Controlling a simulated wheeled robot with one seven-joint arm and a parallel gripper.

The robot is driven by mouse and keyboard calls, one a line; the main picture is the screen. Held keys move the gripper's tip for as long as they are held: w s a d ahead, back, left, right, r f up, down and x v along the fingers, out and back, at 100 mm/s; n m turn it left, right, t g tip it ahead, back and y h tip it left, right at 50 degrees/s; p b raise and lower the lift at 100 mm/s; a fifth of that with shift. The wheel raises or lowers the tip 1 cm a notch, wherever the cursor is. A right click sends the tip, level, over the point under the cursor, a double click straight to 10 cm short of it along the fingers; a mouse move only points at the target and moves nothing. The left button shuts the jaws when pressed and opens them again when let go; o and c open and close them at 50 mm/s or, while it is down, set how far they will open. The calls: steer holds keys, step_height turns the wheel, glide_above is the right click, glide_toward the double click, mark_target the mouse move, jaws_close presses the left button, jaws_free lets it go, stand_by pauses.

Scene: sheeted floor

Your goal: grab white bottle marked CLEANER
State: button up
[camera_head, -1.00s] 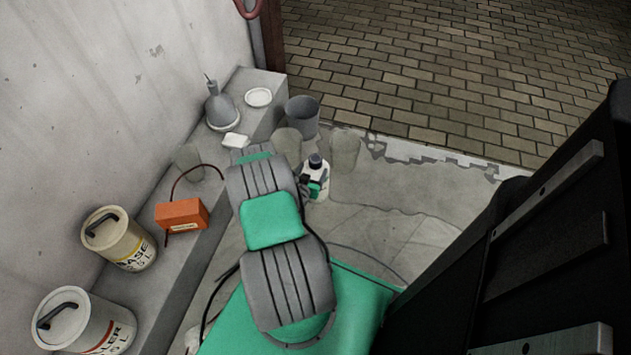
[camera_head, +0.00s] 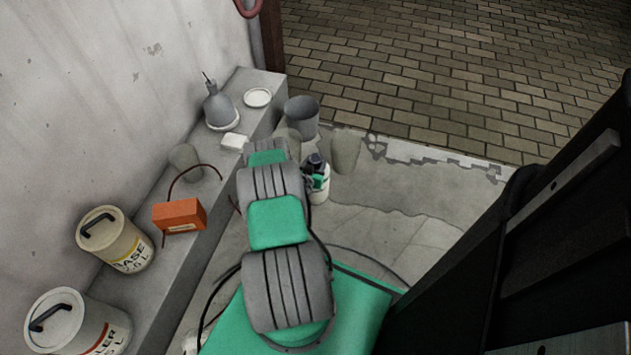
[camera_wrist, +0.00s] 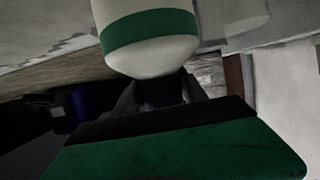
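The white bottle (camera_head: 319,196) with a dark cap stands on the floor past the end of my arm in the head view. Its lettering is too small to read. In the wrist view the white bottle (camera_wrist: 150,58) has a green band and fills the top middle, with its dark cap toward my gripper. In the wrist view dark finger shapes lie on both sides of the cap. Whether they touch it is too dark to see.
A grey ledge (camera_head: 172,255) on the left holds an orange box (camera_head: 179,215), cans marked BASE (camera_head: 118,243) and FILLER (camera_head: 85,325), a grey funnel-shaped container (camera_head: 220,106) and a white dish (camera_head: 257,97). Grey buckets (camera_head: 302,115) and (camera_head: 345,150) stand close behind the bottle.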

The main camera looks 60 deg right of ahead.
steer(key=shift+s+a+f, duration=0.1)
steer(key=shift+a+f, duration=0.05)
steer(key=shift+f, duration=0.05)
jaws_close()
stand_by(0.4)
steer(key=shift+r, duration=0.15)
